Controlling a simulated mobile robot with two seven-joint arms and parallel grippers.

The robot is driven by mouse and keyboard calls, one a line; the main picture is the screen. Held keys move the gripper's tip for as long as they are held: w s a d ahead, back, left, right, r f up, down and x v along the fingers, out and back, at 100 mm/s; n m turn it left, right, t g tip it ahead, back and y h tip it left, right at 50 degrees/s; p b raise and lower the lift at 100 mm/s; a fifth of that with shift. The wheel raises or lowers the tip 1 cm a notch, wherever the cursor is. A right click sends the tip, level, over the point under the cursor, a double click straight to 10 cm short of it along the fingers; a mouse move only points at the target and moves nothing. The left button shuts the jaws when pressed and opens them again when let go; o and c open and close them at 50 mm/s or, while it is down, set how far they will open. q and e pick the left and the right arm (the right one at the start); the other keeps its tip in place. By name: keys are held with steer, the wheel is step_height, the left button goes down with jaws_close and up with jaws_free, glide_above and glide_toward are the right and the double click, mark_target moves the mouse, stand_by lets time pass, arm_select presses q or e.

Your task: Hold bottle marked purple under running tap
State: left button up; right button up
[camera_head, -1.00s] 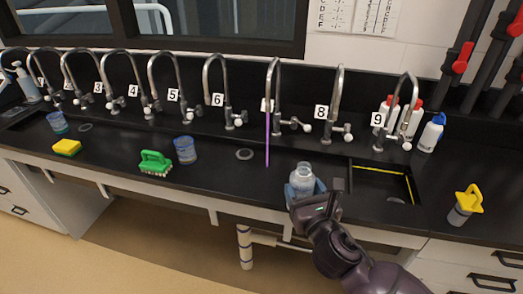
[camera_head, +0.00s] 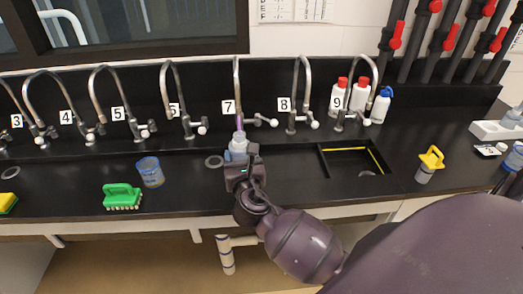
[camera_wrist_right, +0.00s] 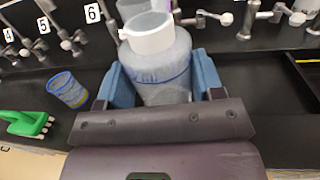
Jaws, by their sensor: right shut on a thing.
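My right gripper (camera_head: 240,158) is shut on a clear, bluish bottle (camera_head: 238,145) and holds it upright below tap 7 (camera_head: 237,75). A short purple stream (camera_head: 240,122) shows between the tap's spout and the bottle's mouth. In the right wrist view the bottle (camera_wrist_right: 165,75) stands between the two blue fingers (camera_wrist_right: 163,82), its white neck ring on top and a purplish tint behind the opening. I cannot make out a purple mark on the bottle. My left gripper is out of view.
Other numbered taps line the back of the black counter. A blue cup (camera_head: 150,172) and a green brush (camera_head: 122,197) stand to the left. A yellow-lined sink (camera_head: 325,160), a yellow-topped item (camera_head: 429,165) and several white bottles (camera_head: 359,96) are to the right.

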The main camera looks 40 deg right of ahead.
steer(key=d+f+m+g+h+p, duration=0.2)
steer(key=d+f+m+g+h, duration=0.2)
steer(key=d+m+g+h, duration=0.45)
arm_select(q)
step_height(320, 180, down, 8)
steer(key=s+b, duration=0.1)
steer(key=b, duration=0.8)
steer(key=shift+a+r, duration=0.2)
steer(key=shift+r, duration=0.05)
arm_select(e)
steer(key=w+a+f, duration=0.1)
steer(key=w, duration=0.4)
steer(key=w+a+f, duration=0.1)
steer(key=w, duration=0.5)
steer(key=shift+w+a+f+n, duration=0.25)
steer(key=shift+f+n, duration=0.15)
steer(key=shift+n, duration=0.05)
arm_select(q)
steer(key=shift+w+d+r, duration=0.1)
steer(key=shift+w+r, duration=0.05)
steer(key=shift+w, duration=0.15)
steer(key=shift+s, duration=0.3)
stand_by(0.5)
